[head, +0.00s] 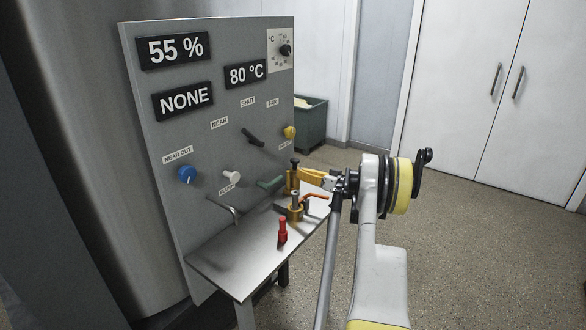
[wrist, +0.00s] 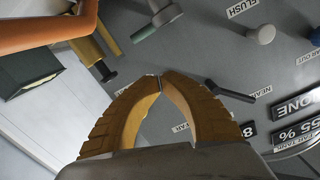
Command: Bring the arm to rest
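My gripper (head: 308,178) is in the head view, at the end of my arm, over the right side of the small grey shelf and in front of the control panel (head: 213,95). In the wrist view its two yellow fingers (wrist: 161,80) curve inward and their tips meet. It is shut, and nothing shows between the fingers. The panel lies behind the tips in that view, with a dark lever (wrist: 230,92) beside them; whether they touch is hard to tell.
The shelf (head: 228,262) carries a red-handled item (head: 282,230) and brass fittings (head: 295,207) close below my gripper. A blue knob (head: 187,175), white knob (head: 231,176) and green lever (head: 270,184) stick out of the panel. A green bin (head: 312,125) stands behind. Floor at right is clear.

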